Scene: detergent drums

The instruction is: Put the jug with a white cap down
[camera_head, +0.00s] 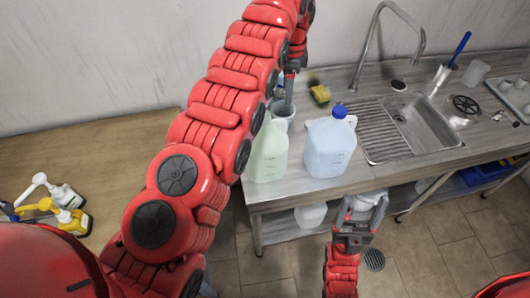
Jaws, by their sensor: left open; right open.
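A pale green jug (268,158) stands upright on the steel counter near its left end. My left arm hides part of its top, so I cannot see its cap. My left gripper (289,98) is open, behind the jug and at a grey container (284,112); its fingertips are hard to make out. A pale blue jug (329,152) with a blue cap stands right of the green one. My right gripper (362,215) is open in front of the counter's edge, with a white object (370,199) just behind it; I cannot tell whether they touch.
The steel counter (285,192) has a sink (425,122) with a tap (385,40). A yellow sponge (320,94) lies behind the blue jug. A white container (310,215) sits on the lower shelf.

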